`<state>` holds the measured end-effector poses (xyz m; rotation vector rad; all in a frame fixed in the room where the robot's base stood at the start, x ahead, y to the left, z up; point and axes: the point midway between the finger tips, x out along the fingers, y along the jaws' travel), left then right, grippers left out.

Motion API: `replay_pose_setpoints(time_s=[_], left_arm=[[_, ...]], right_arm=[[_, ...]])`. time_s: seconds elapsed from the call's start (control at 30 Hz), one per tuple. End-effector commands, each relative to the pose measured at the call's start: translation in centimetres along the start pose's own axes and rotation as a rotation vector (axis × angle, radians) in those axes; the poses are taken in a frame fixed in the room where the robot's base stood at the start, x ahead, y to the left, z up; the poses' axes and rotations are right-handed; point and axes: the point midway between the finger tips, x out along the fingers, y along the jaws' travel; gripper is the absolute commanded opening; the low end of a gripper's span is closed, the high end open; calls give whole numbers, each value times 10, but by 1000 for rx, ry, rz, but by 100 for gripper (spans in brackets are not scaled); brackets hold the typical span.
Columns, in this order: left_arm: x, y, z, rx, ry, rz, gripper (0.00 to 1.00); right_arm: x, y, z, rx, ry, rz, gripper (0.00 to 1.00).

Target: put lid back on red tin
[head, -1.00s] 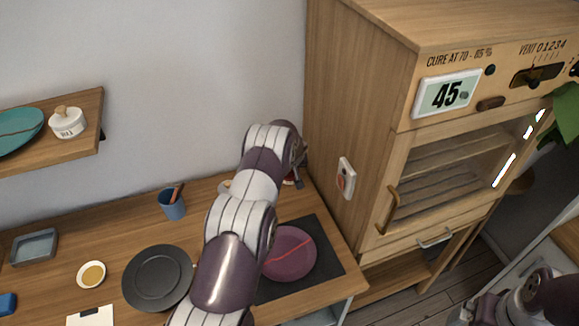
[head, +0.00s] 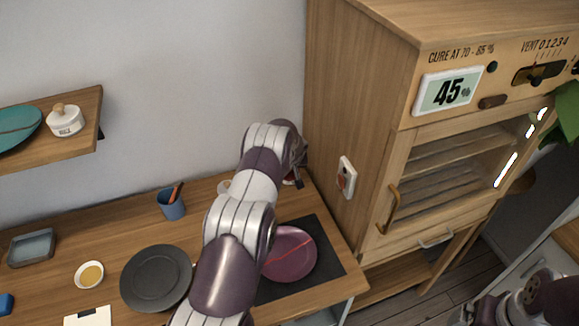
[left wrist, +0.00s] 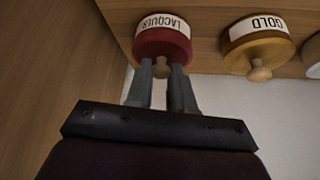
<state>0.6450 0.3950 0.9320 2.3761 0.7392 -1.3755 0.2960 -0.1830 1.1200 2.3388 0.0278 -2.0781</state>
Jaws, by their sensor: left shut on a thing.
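In the left wrist view, the red tin (left wrist: 163,25) has a white LACQUER label that shows upside down. Its lid (left wrist: 160,50) is red with a pale wooden knob (left wrist: 162,70) and lies against the tin's top; I cannot tell whether it is fully seated. My left gripper (left wrist: 162,75) is shut on the lid's knob, one finger on each side. In the head view, my left gripper (head: 297,178) is at the back right of the worktop, beside the cabinet. A small red patch of the tin (head: 289,180) shows there; my arm hides the rest.
A GOLD-labelled tin (left wrist: 258,48) stands beside the red tin. The wooden cabinet (head: 335,120) rises close to my left gripper. A blue cup (head: 172,205), a dark plate (head: 157,278) and a purple plate (head: 292,255) on a dark mat (head: 330,262) are on the worktop.

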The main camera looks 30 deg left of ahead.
Motion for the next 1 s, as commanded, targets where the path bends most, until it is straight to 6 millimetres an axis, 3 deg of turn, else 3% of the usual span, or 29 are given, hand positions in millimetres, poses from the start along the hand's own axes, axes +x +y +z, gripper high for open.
replay_pose_setpoints(time_s=[0.27, 0.3, 0.37, 0.57, 0.67, 1.0], left_arm=[[0, 0, 0, 0, 0, 0, 0], [0, 0, 0, 0, 0, 0, 32], [0, 0, 0, 0, 0, 0, 52], [0, 0, 0, 0, 0, 0, 52], [0, 0, 0, 0, 0, 0, 78], [-4, 0, -2, 0, 1, 0, 78]], right_arm=[[0, 0, 0, 0, 0, 0, 100], [0, 0, 0, 0, 0, 0, 100], [0, 0, 0, 0, 0, 0, 100], [0, 0, 0, 0, 0, 0, 100], [0, 0, 0, 0, 0, 0, 100], [-3, 0, 0, 0, 0, 0, 100]])
